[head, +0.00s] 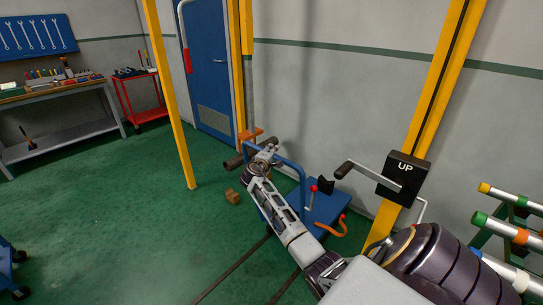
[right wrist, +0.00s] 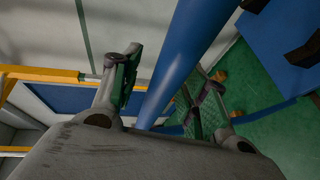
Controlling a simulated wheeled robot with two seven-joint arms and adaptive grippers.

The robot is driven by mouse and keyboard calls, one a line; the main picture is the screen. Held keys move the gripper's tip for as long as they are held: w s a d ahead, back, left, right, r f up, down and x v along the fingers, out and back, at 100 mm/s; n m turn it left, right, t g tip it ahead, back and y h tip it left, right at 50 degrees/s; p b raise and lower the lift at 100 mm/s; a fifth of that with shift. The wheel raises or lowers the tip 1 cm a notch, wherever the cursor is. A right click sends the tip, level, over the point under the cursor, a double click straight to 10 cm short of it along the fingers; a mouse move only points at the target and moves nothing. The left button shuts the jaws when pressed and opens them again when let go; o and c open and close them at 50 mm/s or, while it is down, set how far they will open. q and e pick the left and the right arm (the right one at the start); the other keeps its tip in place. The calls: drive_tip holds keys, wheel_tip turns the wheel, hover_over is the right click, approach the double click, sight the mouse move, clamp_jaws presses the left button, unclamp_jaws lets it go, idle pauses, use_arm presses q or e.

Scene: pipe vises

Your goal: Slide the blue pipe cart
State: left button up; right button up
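The blue cart (head: 327,207) stands on the green floor by the wall, with a flat blue deck and a raised blue tube handle (head: 292,163). My right arm reaches across the cart from the lower right, partly hiding it. My right gripper (head: 262,158) is at the handle's far left end. In the right wrist view, the blue handle tube (right wrist: 190,60) runs between the two spread fingers of the right gripper (right wrist: 165,85). Gaps show beside the tube, so the fingers look open around it. My left gripper is not in view.
A yellow post with a black crank box marked UP (head: 404,178) stands right of the cart. A pipe rack (head: 508,228) is at the far right. A workbench (head: 55,103) and red trolley (head: 140,95) stand back left.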

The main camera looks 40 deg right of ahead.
drive_tip(key=shift+a, duration=0.3)
drive_tip(key=shift+s+a+r, duration=0.1)
drive_tip(key=shift+s+a, duration=0.25)
drive_tip(key=shift+a, duration=0.3)
drive_tip(key=v, duration=1)
drive_tip(key=shift+s, duration=0.2)
